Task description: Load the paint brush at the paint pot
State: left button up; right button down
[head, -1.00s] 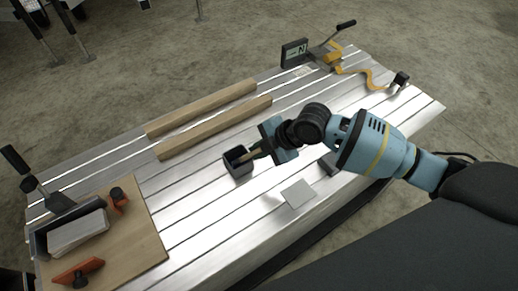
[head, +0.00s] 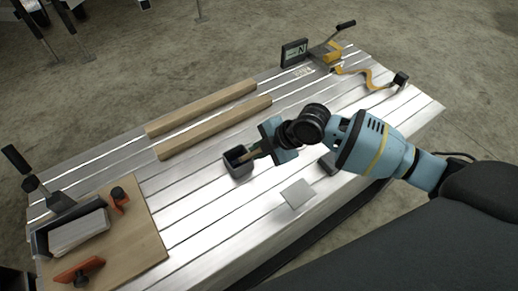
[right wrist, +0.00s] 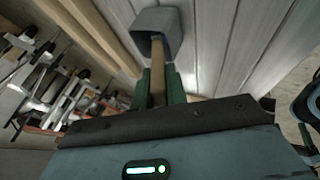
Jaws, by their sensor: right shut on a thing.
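The paint pot (head: 238,168) is a small dark grey square box on the slatted aluminium table, near its middle. The paint brush (head: 253,152) has a wooden handle and is tilted, its lower end in the pot's opening. My right gripper (head: 265,148) is shut on the brush handle, just right of the pot and a little above it. In the right wrist view the brush (right wrist: 158,72) runs from between the green fingers (right wrist: 160,90) to the pot (right wrist: 172,28). The bristles are hidden, and so is the paint level. My left gripper is out of view.
Two wooden bars (head: 215,127) lie behind the pot. A grey square plate (head: 297,194) lies at the front edge. A wooden board (head: 140,235) with a dark tray and orange knobs is at left. A small display (head: 294,53) and yellow clamp parts (head: 355,72) stand at far right.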

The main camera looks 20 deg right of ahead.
jog(key=shift+s+f, duration=0.1)
jog(key=shift+f, duration=0.05)
jog(key=shift+r+p, duration=0.8)
jog(key=shift+r, duration=0.1)
notch_tip(320, 180, up, 2)
jog(key=shift+r+p, duration=0.25)
jog(key=shift+p, duration=0.8)
jog(key=shift+r+p, duration=1.3)
jog(key=shift+r, duration=0.2)
